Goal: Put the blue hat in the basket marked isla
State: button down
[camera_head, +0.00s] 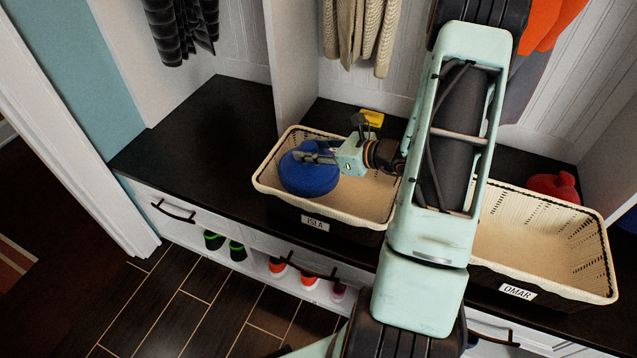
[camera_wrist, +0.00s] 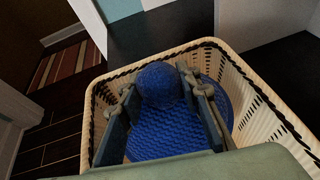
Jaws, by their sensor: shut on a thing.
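The blue hat (camera_head: 308,176) is a round knitted beanie with a pompom, which shows in the wrist view (camera_wrist: 160,140). My gripper (camera_head: 308,156) is shut on it, with one finger on each side of the knit. The hat is over the left part of the cream basket marked ISLA (camera_head: 375,212), inside its rim as seen from above. In the wrist view the rim of the same basket (camera_wrist: 207,43) runs around the hat. I cannot tell whether the hat touches the basket floor.
A second cream basket marked OMAR (camera_head: 540,245) stands to the right, with a red hat (camera_head: 553,186) behind it. A yellow item (camera_head: 371,118) lies behind the ISLA basket. The dark bench top (camera_head: 210,140) is clear on the left. Shoes sit in cubbies below.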

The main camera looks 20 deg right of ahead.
jog(key=shift+f+b, duration=0.8)
jog(key=shift+f, duration=2.6)
jog(key=shift+f, duration=0.1)
jog(key=shift+f, duration=0.15)
jog(key=c, duration=1.4)
grip_release()
